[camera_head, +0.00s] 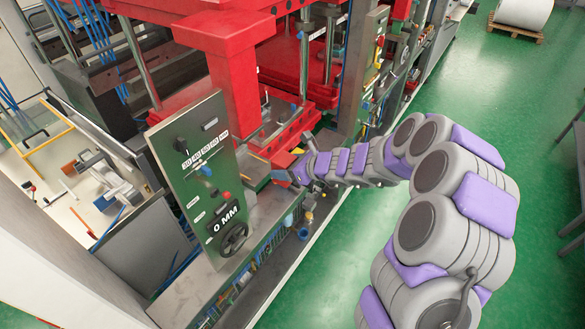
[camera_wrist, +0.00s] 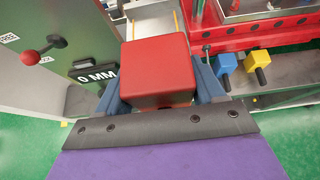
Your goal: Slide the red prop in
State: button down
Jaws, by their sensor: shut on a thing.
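The red prop (camera_wrist: 155,72) is a block with rounded edges, in the middle of the wrist view. My gripper (camera_wrist: 160,90) is shut on it, with a blue-grey finger on each side.
The control panel (camera_head: 200,150) with knobs and a black handwheel (camera_head: 232,240) stands left of my gripper. The red press frame (camera_head: 235,60) rises behind. In the wrist view a blue handle (camera_wrist: 226,64) and a yellow handle (camera_wrist: 257,60) sit at the right.

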aim_at(272, 161)
jog(key=w+a, duration=0.1)
jog(key=a, duration=0.1)
jog(key=w+a, duration=0.1)
jog(key=a, duration=0.1)
jog(key=shift+w, duration=0.4)
jog(key=shift+w+a+f+p, duration=0.1)
jog(key=shift+w+a+p, duration=0.25)
jog(key=shift+a, duration=0.5)
jog(key=shift+w+a+p, duration=0.15)
jog(key=shift+w+a, duration=0.4)
jog(key=shift+a, duration=0.25)
jog(key=shift+w+a+f+p, duration=0.1)
jog(key=shift+w+a+p, duration=0.25)
jog(key=shift+a, duration=0.5)
jog(key=shift+w+d+f+b, duration=0.1)
jog(key=shift+d+f+b, duration=0.2)
jog(key=shift+d+b, duration=0.3)
